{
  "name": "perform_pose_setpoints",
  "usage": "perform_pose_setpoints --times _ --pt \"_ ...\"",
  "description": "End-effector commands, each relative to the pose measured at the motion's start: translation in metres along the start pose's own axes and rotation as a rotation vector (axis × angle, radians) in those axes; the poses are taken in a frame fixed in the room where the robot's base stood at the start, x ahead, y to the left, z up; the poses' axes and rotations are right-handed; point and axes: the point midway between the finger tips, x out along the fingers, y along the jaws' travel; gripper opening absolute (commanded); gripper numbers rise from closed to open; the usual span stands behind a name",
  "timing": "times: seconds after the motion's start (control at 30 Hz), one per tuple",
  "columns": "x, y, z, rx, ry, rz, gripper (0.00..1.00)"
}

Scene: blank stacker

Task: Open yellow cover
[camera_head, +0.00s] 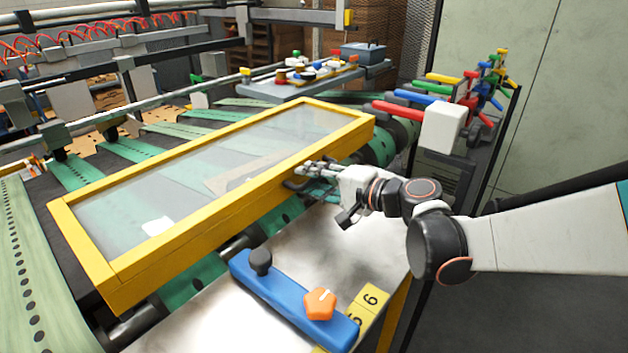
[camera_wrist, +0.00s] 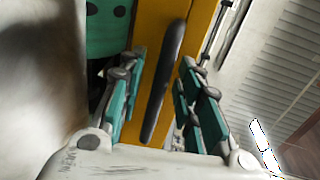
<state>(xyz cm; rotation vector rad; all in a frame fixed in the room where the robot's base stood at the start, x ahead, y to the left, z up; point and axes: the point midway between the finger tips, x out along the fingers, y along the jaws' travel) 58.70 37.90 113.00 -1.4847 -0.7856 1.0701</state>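The yellow cover (camera_head: 190,229) is a long yellow frame with a clear panel, lying closed-looking over the green belts in the head view. In the wrist view its yellow edge (camera_wrist: 150,35) carries a black bar handle (camera_wrist: 165,80). My gripper (camera_head: 306,175) is at the cover's near long side, right of its middle. In the wrist view my gripper (camera_wrist: 161,62) is open, with one teal-padded finger on each side of the handle. A gap shows between the fingers and the handle. In the head view the handle is mostly hidden by my fingers.
A metal table (camera_head: 335,245) lies below my gripper, with a blue bar (camera_head: 285,300) bearing a black knob and an orange knob (camera_head: 320,304). Coloured levers and a white block (camera_head: 443,128) stand to the right. A grey panel with coloured knobs (camera_head: 270,90) is behind the cover.

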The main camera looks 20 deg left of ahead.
Motion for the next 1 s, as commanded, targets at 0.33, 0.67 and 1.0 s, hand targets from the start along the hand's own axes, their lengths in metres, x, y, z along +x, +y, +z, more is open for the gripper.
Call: perform_pose_setpoints --times 0.33,0.67,1.0 --pt "-0.001 0.000 0.000 0.000 0.000 0.000 0.00" --pt "-0.004 -0.013 0.000 0.001 0.000 0.028 0.00" --pt "-0.011 -0.064 0.000 -0.001 -0.001 0.169 0.00"
